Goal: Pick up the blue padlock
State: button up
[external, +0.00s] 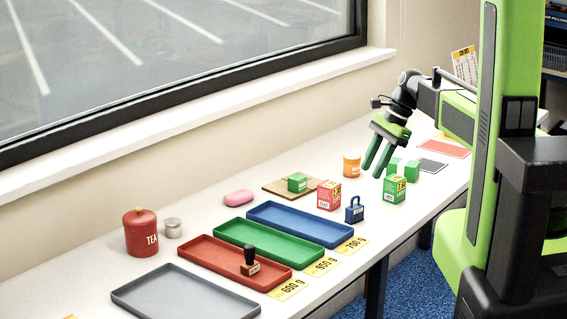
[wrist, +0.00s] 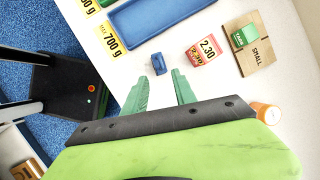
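The blue padlock (external: 354,213) stands upright on the white counter, right of the blue tray, with its shackle on top. In the wrist view the padlock (wrist: 159,65) lies just beyond my fingertips, between their lines and apart from them. My gripper (external: 373,174) is above the counter, to the right of and higher than the padlock. Its two green fingers (wrist: 161,77) are spread open with nothing between them.
A blue tray (external: 300,231), green tray (external: 266,247) and red tray (external: 222,268) lie left of the padlock. A red price-marked box (external: 329,195) stands close behind it, and a green box (external: 395,189) stands to its right. An orange jar (external: 351,165) is farther back.

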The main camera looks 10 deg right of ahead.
aim_at(359, 205)
jog(key=b+x, duration=0.1)
jog(key=x, duration=0.2)
jog(key=shift+a+f+b, duration=0.1)
jog(key=shift+f+b, duration=0.1)
jog(key=shift+b, duration=0.1)
jog(key=b+x, duration=0.4)
jog(key=x, duration=0.1)
jog(key=shift+f+b, duration=0.15)
jog(key=shift+b, duration=0.25)
jog(key=shift+r, duration=0.2)
grip_shut()
dwell(0.5)
